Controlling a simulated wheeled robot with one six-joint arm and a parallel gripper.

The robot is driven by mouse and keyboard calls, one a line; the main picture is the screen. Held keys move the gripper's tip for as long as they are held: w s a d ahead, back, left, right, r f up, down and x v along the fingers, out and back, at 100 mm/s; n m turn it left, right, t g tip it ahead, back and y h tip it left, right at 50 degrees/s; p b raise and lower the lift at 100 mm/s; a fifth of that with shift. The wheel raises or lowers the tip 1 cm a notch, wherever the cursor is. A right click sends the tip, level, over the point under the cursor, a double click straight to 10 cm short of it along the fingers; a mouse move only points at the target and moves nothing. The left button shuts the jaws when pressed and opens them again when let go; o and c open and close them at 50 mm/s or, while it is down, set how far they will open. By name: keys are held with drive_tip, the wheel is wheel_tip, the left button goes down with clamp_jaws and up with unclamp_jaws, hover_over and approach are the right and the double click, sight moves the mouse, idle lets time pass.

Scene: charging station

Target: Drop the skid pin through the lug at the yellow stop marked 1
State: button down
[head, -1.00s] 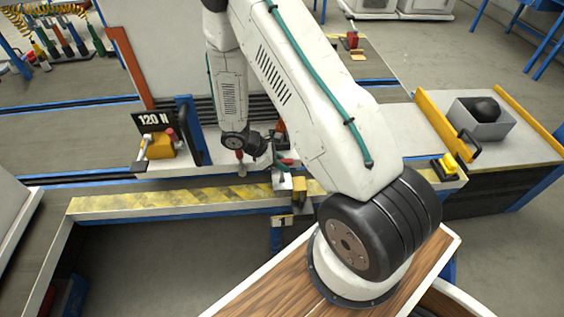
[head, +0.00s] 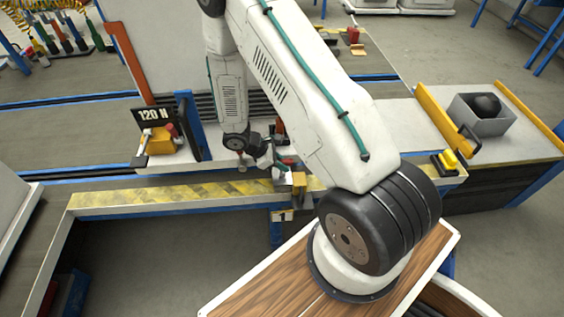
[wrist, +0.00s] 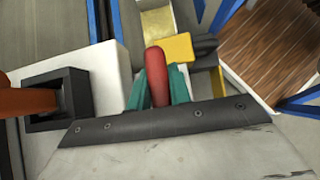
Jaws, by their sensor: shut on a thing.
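My gripper (head: 288,161) is small in the head view, above the front rail near the yellow stop (head: 299,182) with the label 1 (head: 283,216) below it. In the wrist view my teal fingers (wrist: 158,85) are shut on the red skid pin (wrist: 156,68), whose rounded red end points away from the gripper body. The yellow stop (wrist: 190,49) shows just right of the pin, with a dark piece beside it. The pin's lower end and the lug's hole are hidden, so I cannot tell whether the pin is in the lug.
A black block with an orange lever (wrist: 28,102) stands left of my gripper in the wrist view. A grey bin (head: 481,115) sits at the right. The striped rail (head: 170,200) is clear.

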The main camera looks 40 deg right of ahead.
drive_tip(key=shift+f, duration=0.75)
drive_tip(key=c, duration=1.2)
unclamp_jaws()
drive_tip(key=v, duration=0.7)
drive_tip(key=shift+w+a+r, duration=0.15)
drive_tip(key=shift+a+r, duration=0.1)
